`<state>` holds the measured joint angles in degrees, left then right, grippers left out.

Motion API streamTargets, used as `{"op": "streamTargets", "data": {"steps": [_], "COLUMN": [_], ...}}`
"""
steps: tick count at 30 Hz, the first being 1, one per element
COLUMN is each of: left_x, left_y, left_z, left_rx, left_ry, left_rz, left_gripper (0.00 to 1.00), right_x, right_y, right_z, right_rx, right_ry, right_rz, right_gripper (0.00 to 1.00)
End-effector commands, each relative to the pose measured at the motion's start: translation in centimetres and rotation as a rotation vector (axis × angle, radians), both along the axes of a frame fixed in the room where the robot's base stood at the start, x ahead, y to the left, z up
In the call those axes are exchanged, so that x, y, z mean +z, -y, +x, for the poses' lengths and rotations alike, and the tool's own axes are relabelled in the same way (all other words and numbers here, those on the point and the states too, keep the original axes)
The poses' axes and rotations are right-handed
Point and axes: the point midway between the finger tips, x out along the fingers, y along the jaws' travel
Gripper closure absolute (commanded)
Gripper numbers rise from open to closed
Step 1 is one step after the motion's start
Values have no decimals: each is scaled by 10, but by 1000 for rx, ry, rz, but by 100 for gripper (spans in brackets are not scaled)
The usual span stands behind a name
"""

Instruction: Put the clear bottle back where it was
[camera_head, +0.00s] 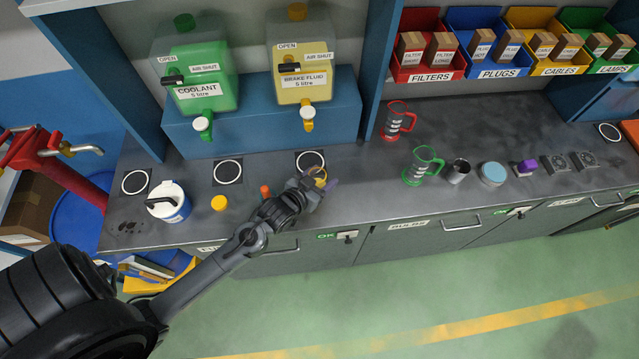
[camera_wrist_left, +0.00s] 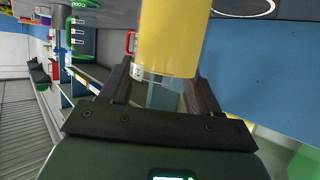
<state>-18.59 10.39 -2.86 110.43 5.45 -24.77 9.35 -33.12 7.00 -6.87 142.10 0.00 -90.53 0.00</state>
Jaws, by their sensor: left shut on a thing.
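My left gripper (camera_head: 314,186) is over the bench in front of the brake fluid tank (camera_head: 303,75). In the left wrist view its fingers (camera_wrist_left: 163,95) are closed on a clear, bluish bottle part (camera_wrist_left: 164,94) with a wide yellow section (camera_wrist_left: 172,38) beyond it. I take this to be the clear bottle; the gripper hides most of it in the head view, where a yellow bit (camera_head: 321,180) shows. A white ring mark (camera_head: 310,162) lies on the bench just behind the gripper. It cannot be told whether the bottle touches the bench. My right gripper is out of view.
Ring marks (camera_head: 135,182) and (camera_head: 227,172) lie to the left. A white-and-blue jug (camera_head: 168,202), yellow cap (camera_head: 219,203) and orange item (camera_head: 265,191) stand left of the gripper. The bench between is clear.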

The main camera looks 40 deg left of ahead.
Motion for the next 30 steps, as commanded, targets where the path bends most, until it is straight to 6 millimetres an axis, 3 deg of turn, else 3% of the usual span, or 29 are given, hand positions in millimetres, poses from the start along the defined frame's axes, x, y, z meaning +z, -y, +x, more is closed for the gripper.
{"op": "streamTargets", "data": {"steps": [5, 15, 28, 29, 30], "left_x": [-5, -41, -45, -45, -45], "left_y": [-6, -5, -5, -5, -5], "left_z": [0, 0, 0, -1, -1], "left_rx": [1, 0, 0, 0, 0], "left_ry": [1, 1, 2, 2, 2], "left_rz": [0, -1, 0, 0, 0], "left_gripper": [80, 80, 80, 35, 29], "right_x": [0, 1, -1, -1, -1], "right_y": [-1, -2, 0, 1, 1], "right_z": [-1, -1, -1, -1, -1], "right_rx": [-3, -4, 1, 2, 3], "right_ry": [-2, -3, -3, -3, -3], "right_rz": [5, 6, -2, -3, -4], "right_gripper": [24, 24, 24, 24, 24]}}
